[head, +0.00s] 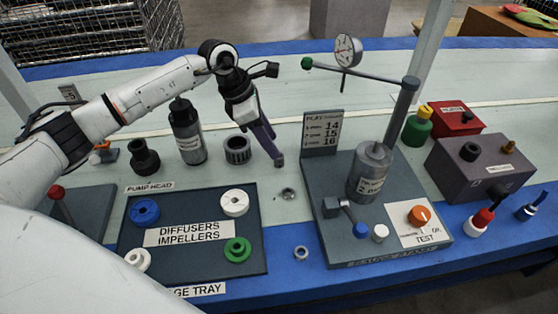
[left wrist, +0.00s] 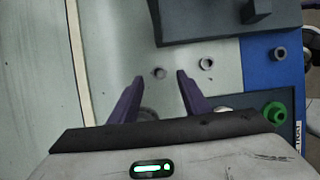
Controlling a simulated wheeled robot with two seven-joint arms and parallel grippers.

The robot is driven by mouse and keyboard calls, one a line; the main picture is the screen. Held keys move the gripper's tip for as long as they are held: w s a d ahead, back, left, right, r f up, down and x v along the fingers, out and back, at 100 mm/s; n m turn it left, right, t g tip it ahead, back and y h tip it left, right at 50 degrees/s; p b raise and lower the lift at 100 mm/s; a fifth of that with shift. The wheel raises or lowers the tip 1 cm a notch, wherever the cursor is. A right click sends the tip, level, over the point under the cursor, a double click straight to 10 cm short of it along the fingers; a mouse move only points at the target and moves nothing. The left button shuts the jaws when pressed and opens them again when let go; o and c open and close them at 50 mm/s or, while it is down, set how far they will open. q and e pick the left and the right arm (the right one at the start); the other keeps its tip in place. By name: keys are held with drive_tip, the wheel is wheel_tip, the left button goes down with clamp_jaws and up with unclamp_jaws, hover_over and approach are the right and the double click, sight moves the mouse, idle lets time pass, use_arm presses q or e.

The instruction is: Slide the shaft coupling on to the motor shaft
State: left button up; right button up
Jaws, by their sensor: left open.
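My left gripper (head: 270,142) hangs over the pale mat right of the dark slotted ring, fingers pointing down, open and empty. Another small metal ring (head: 288,193) lies on the mat and shows in the left wrist view (left wrist: 206,63). I cannot tell which small ring is the coupling. A grey motor-like cylinder (head: 368,178) stands upright on the test stand. My right gripper is not in view.
The dark test stand (head: 335,240) has a post and a gauge (head: 347,50) on an arm near my gripper. The slotted ring (head: 237,151) and black cylinder (head: 187,131) stand left. The impeller tray (head: 195,266) is in front. A ring (head: 301,252) lies by the blue edge.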

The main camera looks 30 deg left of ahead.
sight(276, 165)
use_arm(q)
drive_tip(key=x, duration=0.4)
drive_tip(key=shift+f+b, duration=0.35)
drive_tip(key=shift+f, duration=0.05)
drive_tip(key=shift+w, duration=0.1)
drive_tip(key=shift+c, duration=0.5)
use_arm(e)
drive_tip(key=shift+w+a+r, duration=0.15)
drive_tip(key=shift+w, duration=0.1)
use_arm(q)
clamp_jaws()
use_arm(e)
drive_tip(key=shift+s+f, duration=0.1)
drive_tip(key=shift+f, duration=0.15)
use_arm(q)
drive_tip(key=shift+r, duration=0.1)
